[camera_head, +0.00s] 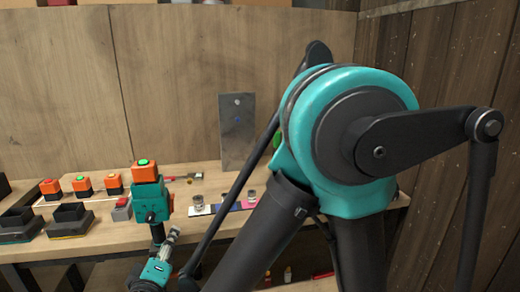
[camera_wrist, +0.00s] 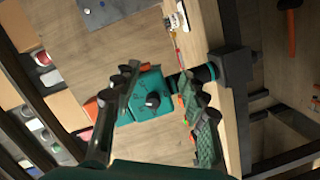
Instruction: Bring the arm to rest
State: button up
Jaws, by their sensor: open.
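My gripper (camera_wrist: 158,82) is open in the wrist view, with one finger on each side of a teal box with a black knob (camera_wrist: 152,102). I cannot tell whether the fingers touch the box or how far beyond them it is. A dark post joins the box to a bracket at the bench edge. In the head view the teal box (camera_head: 151,203) stands upright with an orange block and green button (camera_head: 146,171) on top. My teal and black arm fills the right half of the head view and hides part of the bench; the fingers are not clear there.
The wooden bench (camera_head: 100,228) holds several orange button boxes (camera_head: 82,185) and black open trays (camera_head: 70,218) at left. A grey plate (camera_head: 237,130) leans at the back wall. Small jars (camera_head: 198,203) stand mid-bench. An orange-handled tool (camera_wrist: 291,35) lies beyond the bench edge.

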jog(key=w+d+f+m+g+h, duration=0.2)
jog(key=w+d+f+g+h, duration=0.15)
jog(key=w+d, duration=0.55)
jog(key=w+d+f+m+g+h, duration=0.25)
jog(key=w+d+f, duration=0.3)
jog(key=d, duration=0.75)
jog(key=s+d+f+m+g+y, duration=0.1)
jog(key=s+d+f+m+g, duration=0.1)
jog(key=d, duration=0.5)
jog(key=s+d+f+m+g+y, duration=0.1)
jog(key=s+d+f+m+g, duration=0.1)
jog(key=d, duration=0.5)
jog(key=s+d+f+m+g+y, duration=0.2)
jog(key=d+f+m, duration=0.1)
jog(key=d, duration=0.4)
jog(key=shift+s+d+f+m+g, duration=0.3)
jog(key=shift+s+d+m, duration=0.1)
jog(key=shift+m, duration=0.35)
